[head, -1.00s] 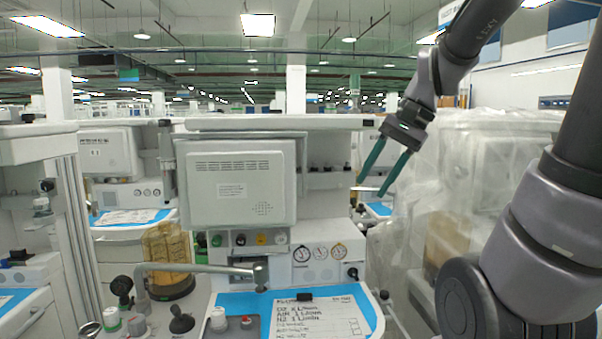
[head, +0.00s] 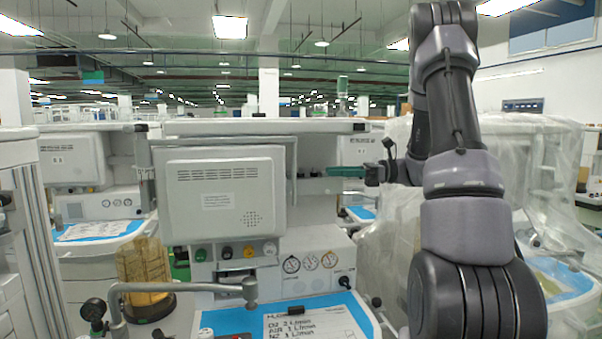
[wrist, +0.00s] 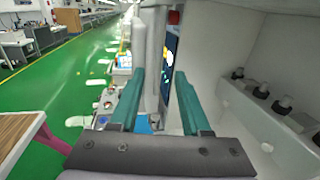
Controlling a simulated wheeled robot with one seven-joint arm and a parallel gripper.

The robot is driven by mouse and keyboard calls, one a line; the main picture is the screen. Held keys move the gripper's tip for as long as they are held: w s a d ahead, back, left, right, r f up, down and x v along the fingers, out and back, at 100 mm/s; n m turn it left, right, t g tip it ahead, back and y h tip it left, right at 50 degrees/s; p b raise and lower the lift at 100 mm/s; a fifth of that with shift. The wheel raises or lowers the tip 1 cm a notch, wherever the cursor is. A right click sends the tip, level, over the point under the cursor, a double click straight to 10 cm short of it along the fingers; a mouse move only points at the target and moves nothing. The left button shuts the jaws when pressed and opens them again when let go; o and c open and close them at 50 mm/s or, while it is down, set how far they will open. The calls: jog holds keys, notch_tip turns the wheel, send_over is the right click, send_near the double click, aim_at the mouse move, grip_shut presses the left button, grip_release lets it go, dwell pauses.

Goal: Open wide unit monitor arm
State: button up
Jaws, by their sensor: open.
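The wide unit's monitor (head: 222,200) is a light grey box seen from its vented back in the head view, upright on the cart below the top shelf. My gripper (head: 332,172) is open and empty at the monitor's right, its teal fingers pointing left towards the monitor's right edge. They look apart from it. In the wrist view the open fingers (wrist: 159,72) frame the monitor (wrist: 151,50), seen nearly edge-on beyond the tips, with part of its dark screen on the right. The monitor's arm joint cannot be made out.
The cart's top shelf (head: 262,127) runs just above the monitor. A grey bent tube (head: 180,288) and a clipboard on a blue work surface (head: 232,314) lie below. A plastic-wrapped unit (head: 515,165) stands right. In the wrist view, green floor (wrist: 75,62) is clear on the left.

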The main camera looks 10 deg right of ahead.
jog(key=w+a, duration=0.1)
jog(key=a, duration=0.8)
jog(key=shift+w, duration=0.35)
jog(key=shift+a, duration=0.1)
jog(key=shift+c, duration=0.4)
grip_shut()
dwell(0.4)
